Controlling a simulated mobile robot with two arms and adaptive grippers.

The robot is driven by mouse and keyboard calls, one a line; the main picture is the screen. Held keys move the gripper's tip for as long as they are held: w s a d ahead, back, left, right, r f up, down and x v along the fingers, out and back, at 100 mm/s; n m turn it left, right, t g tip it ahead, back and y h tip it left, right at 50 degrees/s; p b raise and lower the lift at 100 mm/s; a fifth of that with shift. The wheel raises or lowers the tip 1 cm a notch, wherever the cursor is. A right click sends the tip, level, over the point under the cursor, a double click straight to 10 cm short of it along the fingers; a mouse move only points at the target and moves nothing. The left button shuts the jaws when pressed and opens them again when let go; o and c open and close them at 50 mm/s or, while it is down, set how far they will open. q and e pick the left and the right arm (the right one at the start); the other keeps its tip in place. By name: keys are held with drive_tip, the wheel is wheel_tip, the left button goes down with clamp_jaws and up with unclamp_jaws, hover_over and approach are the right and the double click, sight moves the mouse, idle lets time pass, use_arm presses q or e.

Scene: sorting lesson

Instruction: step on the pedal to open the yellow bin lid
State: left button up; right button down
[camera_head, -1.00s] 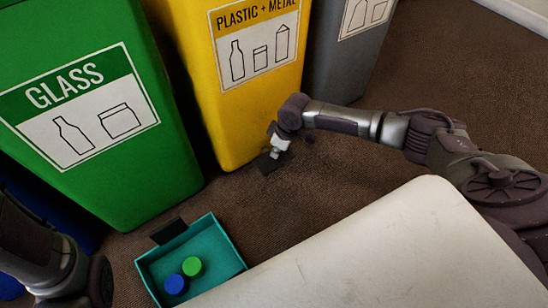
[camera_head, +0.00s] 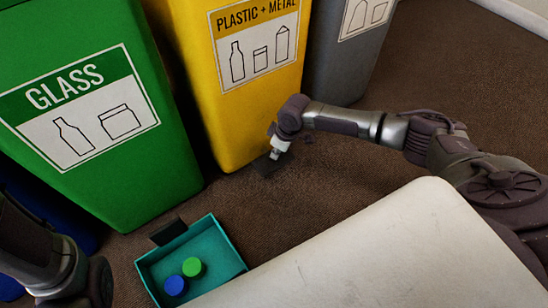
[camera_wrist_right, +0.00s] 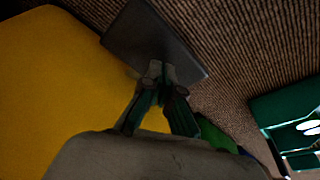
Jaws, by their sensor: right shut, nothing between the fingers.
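The yellow bin (camera_head: 250,110), labelled plastic + metal, stands between a green and a grey bin. Its top is cut off, so its lid is out of sight. A dark flat pedal (camera_head: 263,167) sticks out at the bin's foot; it fills the top of the right wrist view (camera_wrist_right: 150,38). My right gripper (camera_head: 275,156) points down at the pedal, shut and empty. In the right wrist view its fingertips (camera_wrist_right: 162,70) overlap the pedal's surface and appear to touch it. My left arm shows at the lower left; its gripper is out of view.
The green glass bin (camera_head: 95,120) stands left, the grey bin (camera_head: 345,55) right. A teal tray (camera_head: 225,252) with a green and a blue round piece sits in front. A pale surface (camera_head: 390,250) fills the lower right. Brown floor lies open at the right.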

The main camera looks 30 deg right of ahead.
sight(277, 161)
wheel_tip(277, 161, down, 2)
drive_tip(key=shift+f+b, duration=0.1)
drive_tip(key=shift+b, duration=0.35)
drive_tip(key=shift+s+f+b, duration=0.1)
drive_tip(key=shift+f+b, duration=0.25)
drive_tip(key=shift+f, duration=0.35)
wheel_tip(277, 161, down, 2)
drive_tip(key=shift+f+b, duration=0.15)
drive_tip(key=shift+b, duration=0.25)
